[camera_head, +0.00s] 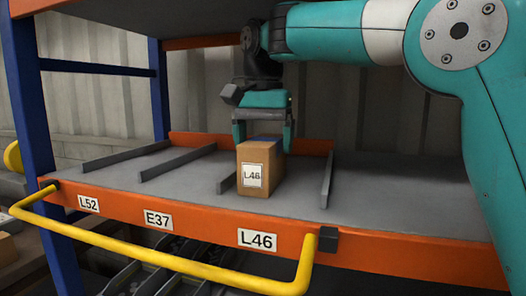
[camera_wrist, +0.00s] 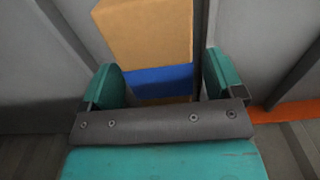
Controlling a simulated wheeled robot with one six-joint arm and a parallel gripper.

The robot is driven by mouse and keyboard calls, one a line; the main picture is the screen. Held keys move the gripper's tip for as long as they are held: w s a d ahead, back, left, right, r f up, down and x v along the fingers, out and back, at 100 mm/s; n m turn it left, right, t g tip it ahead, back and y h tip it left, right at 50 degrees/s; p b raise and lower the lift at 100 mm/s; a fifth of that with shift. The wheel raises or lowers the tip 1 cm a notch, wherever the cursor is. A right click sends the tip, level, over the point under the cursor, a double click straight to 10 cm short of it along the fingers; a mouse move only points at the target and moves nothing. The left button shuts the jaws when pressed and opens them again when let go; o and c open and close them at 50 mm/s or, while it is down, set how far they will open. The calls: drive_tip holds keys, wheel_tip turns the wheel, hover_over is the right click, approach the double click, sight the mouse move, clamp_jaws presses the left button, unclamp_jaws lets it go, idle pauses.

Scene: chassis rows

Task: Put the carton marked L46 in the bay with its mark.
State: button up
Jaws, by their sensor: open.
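The carton marked L46 (camera_head: 258,167) is a brown box standing upright on the grey shelf, its white label facing the front. It stands in the bay (camera_head: 298,190) behind the L46 mark (camera_head: 257,239), close to the left divider of that bay. My gripper (camera_head: 264,140) is open above and behind the carton in the head view. In the wrist view, the carton (camera_wrist: 148,32) lies just beyond the space between my open fingers (camera_wrist: 165,82), and nothing shows held between them.
Grey dividers (camera_head: 178,163) split the shelf into bays, with marks L52 (camera_head: 88,203) and E37 (camera_head: 158,219) further left; those bays look empty. An orange beam and a yellow rail (camera_head: 150,262) run along the front. Another shelf (camera_head: 130,14) hangs overhead.

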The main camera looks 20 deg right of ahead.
drive_tip(key=shift+r+p, duration=0.4)
drive_tip(key=shift+r, duration=1.8)
